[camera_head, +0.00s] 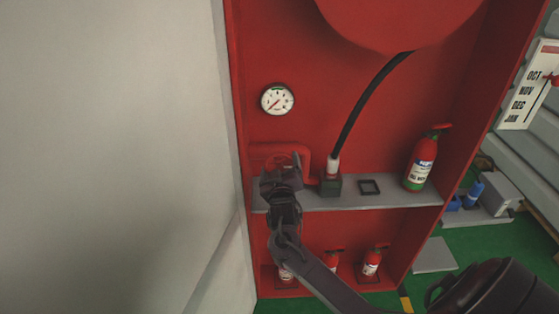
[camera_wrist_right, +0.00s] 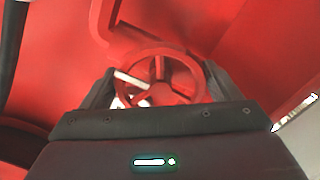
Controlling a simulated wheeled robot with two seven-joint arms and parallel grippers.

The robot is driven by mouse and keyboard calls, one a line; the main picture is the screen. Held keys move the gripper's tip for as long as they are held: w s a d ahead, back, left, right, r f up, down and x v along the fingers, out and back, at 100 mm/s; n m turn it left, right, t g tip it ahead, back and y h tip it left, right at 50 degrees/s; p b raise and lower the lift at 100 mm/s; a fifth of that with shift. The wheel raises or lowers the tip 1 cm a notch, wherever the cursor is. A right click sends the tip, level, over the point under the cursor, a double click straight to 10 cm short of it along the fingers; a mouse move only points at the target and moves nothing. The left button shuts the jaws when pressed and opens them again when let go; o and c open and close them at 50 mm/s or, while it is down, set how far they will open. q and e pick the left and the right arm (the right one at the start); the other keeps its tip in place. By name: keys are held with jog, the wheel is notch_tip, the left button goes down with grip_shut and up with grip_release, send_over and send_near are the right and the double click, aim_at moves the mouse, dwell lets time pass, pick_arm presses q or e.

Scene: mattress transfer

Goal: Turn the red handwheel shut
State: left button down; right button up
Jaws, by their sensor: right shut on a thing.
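The red handwheel (camera_wrist_right: 160,62) is a spoked ring in the right wrist view, between the two dark fingers of my right gripper (camera_wrist_right: 155,88). The fingers are shut on its rim from both sides. In the head view the handwheel (camera_head: 281,160) is mostly hidden behind my right gripper (camera_head: 281,168), in front of a red pipe (camera_head: 306,152) at the left of the cabinet. A pale rod-like piece (camera_wrist_right: 131,80) shows at the wheel's left side. My left gripper is not in view.
The red cabinet (camera_head: 330,90) holds a round gauge (camera_head: 277,99), a black hose (camera_head: 370,98) and a grey shelf (camera_head: 400,200). A fire extinguisher (camera_head: 421,160) stands on the shelf. Smaller extinguishers stand below. A pale wall or door (camera_head: 110,130) fills the left.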

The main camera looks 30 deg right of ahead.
jog(key=n+p, duration=0.1)
jog(key=n, duration=0.1)
jog(key=n+p, duration=0.2)
jog(key=shift+r+n, duration=0.2)
jog(key=shift+n, duration=0.2)
jog(key=n+p, duration=0.3)
jog(key=n, duration=0.1)
jog(key=shift+d+n, duration=0.1)
jog(key=shift+n, duration=0.2)
jog(key=n+p, duration=0.3)
jog(key=n, duration=0.2)
jog(key=shift+r, duration=0.15)
jog(key=shift+n+p, duration=1.2)
jog(key=shift+n, duration=0.9)
jog(key=o, duration=0.9)
jog(key=shift+c, duration=0.2)
jog(key=shift+s, duration=0.1)
jog(key=b+v, duration=0.1)
jog(key=v, duration=0.6)
jog(key=shift+s+a, duration=0.25)
jog(key=shift+a, duration=0.05)
